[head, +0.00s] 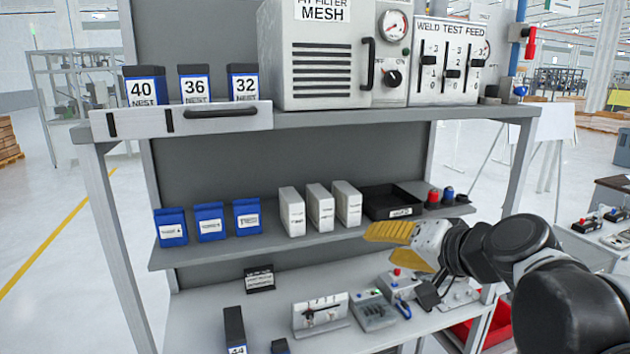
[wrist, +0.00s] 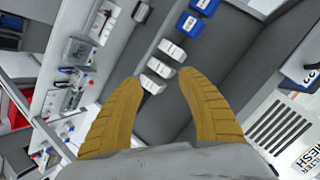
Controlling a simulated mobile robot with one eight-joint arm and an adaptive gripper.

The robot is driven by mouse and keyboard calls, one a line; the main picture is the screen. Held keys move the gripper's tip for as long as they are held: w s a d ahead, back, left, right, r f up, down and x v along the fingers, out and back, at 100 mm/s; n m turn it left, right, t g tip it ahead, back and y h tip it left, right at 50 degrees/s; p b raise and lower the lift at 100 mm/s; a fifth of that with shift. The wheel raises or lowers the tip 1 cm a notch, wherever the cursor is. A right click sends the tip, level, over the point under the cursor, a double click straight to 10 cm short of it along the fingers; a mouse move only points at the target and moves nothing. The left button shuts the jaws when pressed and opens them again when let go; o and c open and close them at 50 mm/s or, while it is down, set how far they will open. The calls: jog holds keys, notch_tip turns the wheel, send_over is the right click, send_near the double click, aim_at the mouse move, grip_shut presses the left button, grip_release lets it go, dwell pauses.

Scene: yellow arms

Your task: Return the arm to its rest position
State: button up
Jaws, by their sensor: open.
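My gripper (head: 392,246) is at the right of the head view, with yellow fingers pointing left. It is in front of the shelf unit, around the height between the middle shelf and the lower worktop. In the wrist view my gripper (wrist: 158,85) shows two curved yellow fingers spread apart with nothing between them. My black arm (head: 510,250) reaches in from the lower right of the head view. The fingers cover part of the space below a black tray (head: 378,203).
The grey shelf unit's middle shelf (head: 265,245) holds blue boxes (head: 209,222), white boxes (head: 320,207) and the black tray. The worktop below carries a grey control box (head: 373,311) and other devices. A MESH filter unit (head: 318,60) stands on top. A red bin (head: 497,325) is lower right.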

jog(key=s+d+f+n+g+h+b, duration=0.1)
jog(key=s+f+b, duration=0.4)
jog(key=f, duration=0.6)
jog(key=s+d+f+n+g+h+b, duration=0.2)
jog(key=s+f+b, duration=0.3)
jog(key=f, duration=0.7)
jog(key=s+d+f+n+g+h+b, duration=0.1)
jog(key=s+f+b, duration=0.5)
jog(key=f, duration=0.6)
jog(key=shift+s+d+n+h, duration=0.3)
jog(key=shift+s+d+h, duration=0.25)
jog(key=shift+d+h, duration=0.35)
jog(key=shift+a, duration=0.1)
